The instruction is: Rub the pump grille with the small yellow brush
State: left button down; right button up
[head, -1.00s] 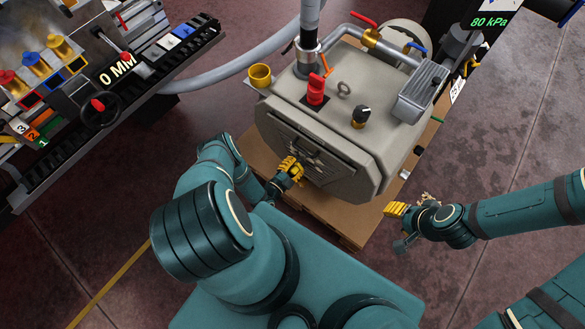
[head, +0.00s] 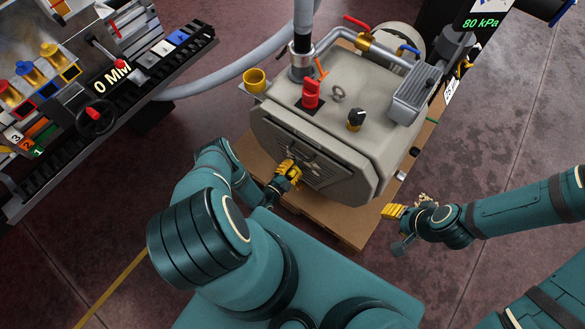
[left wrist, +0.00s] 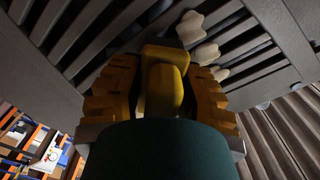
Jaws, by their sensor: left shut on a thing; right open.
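The pump (head: 345,130) is a large grey-beige box on a brown pallet. Its slatted grille (head: 325,178) is on the front face; part of it is hidden behind my left gripper. My left gripper (head: 288,172) is at the grille, shut on the small yellow brush. In the left wrist view the brush (left wrist: 163,88) sits between the yellow finger pads, its head towards the dark slats (left wrist: 255,65). Pale lumps (left wrist: 205,53) lie on the slats beside the brush head. Whether the bristles touch the slats is hidden. My right gripper (head: 392,211) is open, empty, right of the pump.
A grey hose (head: 225,82) runs left to a machine bench (head: 90,95) with coloured parts. The floor right of the pallet is clear.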

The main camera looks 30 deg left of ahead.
pick_arm(q)
jog(key=shift+w+d, duration=0.1)
jog(key=shift+w, duration=0.6)
jog(key=shift+d, duration=0.1)
